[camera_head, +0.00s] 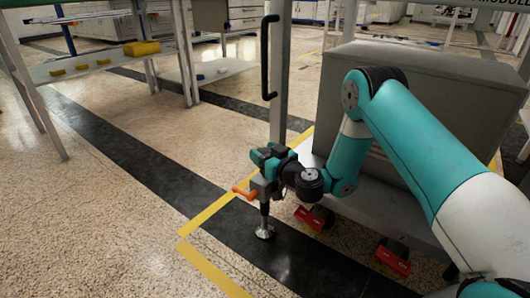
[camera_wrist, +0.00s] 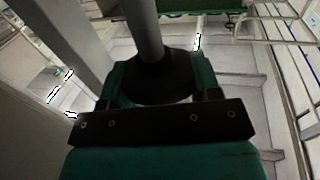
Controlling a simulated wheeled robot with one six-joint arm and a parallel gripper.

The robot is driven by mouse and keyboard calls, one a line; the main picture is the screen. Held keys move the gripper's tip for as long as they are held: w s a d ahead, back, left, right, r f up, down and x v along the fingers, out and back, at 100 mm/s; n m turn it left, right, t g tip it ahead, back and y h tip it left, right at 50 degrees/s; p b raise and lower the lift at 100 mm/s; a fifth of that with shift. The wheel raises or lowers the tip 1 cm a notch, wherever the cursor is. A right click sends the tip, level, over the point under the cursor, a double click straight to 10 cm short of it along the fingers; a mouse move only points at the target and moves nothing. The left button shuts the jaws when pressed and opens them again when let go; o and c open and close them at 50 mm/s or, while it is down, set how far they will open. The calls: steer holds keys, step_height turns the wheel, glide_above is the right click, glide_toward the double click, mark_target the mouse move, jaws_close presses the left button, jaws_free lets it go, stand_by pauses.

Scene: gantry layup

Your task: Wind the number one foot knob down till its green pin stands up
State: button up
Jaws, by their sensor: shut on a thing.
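My gripper (camera_head: 268,160) is low at the near left corner of the grey cabinet's frame, above a levelling foot with a dark stem and a round metal pad (camera_head: 265,232) on the floor. In the wrist view, my gripper (camera_wrist: 160,85) is shut on a dark round foot knob (camera_wrist: 158,78), with a grey post (camera_wrist: 143,28) running from it. An orange handle (camera_head: 244,193) sticks out to the left of a grey block (camera_head: 262,188) just below the gripper. I cannot make out a green pin or a number in either view.
The grey cabinet (camera_head: 420,85) stands right behind my arm. Red-and-black parts (camera_head: 315,219) and (camera_head: 392,258) sit low under its frame. An upright post with a black handle (camera_head: 267,60) rises behind the gripper. Yellow-taped floor (camera_head: 210,215) to the left is clear.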

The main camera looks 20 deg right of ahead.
steer(key=m+h+p, duration=0.1)
steer(key=p, duration=0.1)
steer(key=r+m+t+h+p, duration=0.1)
steer(key=h+p, duration=0.1)
steer(key=shift+w+a+h+p, duration=0.1)
steer(key=shift+h+p, duration=0.2)
steer(key=shift+p, duration=0.05)
steer(key=shift+f+m+h+p, duration=0.1)
steer(key=shift+m+h+p, duration=0.4)
steer(key=shift+p, duration=1)
steer(key=shift+f+m+h+p, duration=0.3)
steer(key=shift+h+p, duration=0.1)
steer(key=shift+p, duration=0.05)
steer(key=o, duration=0.9)
steer(key=shift+o, duration=0.2)
steer(key=shift+f, duration=0.1)
